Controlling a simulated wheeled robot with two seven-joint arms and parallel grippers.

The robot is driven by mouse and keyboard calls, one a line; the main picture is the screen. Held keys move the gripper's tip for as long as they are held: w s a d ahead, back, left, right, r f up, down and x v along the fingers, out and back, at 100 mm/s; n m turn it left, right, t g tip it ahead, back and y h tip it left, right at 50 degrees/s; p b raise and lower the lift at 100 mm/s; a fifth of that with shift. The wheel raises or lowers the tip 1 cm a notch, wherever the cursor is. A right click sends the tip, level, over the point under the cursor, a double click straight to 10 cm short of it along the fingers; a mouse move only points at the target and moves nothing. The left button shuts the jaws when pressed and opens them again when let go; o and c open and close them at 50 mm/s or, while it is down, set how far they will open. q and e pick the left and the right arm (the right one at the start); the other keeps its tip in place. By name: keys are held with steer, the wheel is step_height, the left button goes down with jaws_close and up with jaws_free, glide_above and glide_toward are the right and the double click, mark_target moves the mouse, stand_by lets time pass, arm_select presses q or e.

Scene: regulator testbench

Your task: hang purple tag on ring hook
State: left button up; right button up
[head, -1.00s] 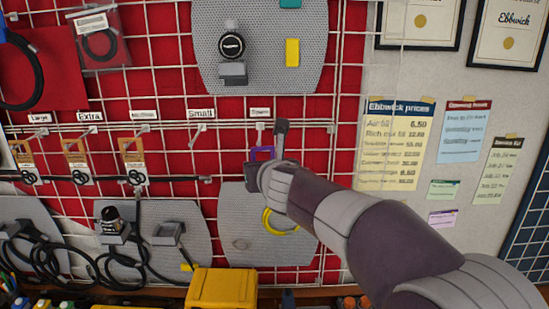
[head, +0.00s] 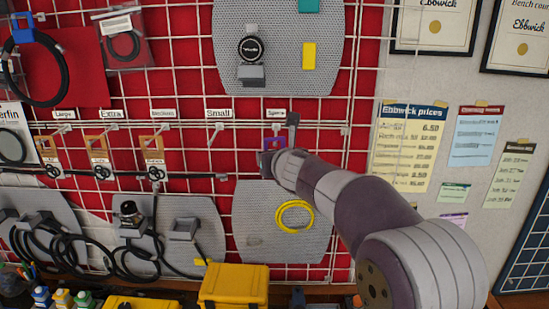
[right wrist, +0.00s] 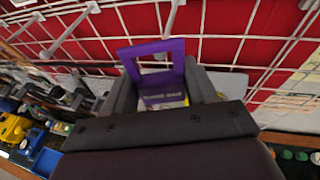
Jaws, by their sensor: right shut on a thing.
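My right gripper (head: 272,160) is shut on the purple tag (head: 275,143), in front of the wire grid below the last label at the right of the hook row. In the right wrist view, the purple tag (right wrist: 178,64) stands upright between the fingers (right wrist: 165,95), with a square window in its upper part. A metal hook prong (right wrist: 172,18) shows just above the tag there. Which hook is the ring hook is not clear from the blurred labels. My left gripper is not in view.
To the left, hooks under size labels hold tan tags (head: 98,150). The hook under the "Small" label (head: 219,113) looks empty. A yellow ring (head: 294,216) hangs on a grey panel (head: 310,240) below my arm. A yellow case (head: 234,286) stands below.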

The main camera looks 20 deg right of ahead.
steer(key=w, duration=0.2)
steer(key=w+d+f, duration=0.1)
steer(key=shift+w, duration=0.15)
steer(key=shift+w+d, duration=0.1)
steer(key=shift+w, duration=0.05)
stand_by(0.5)
steer(key=o, duration=1.1)
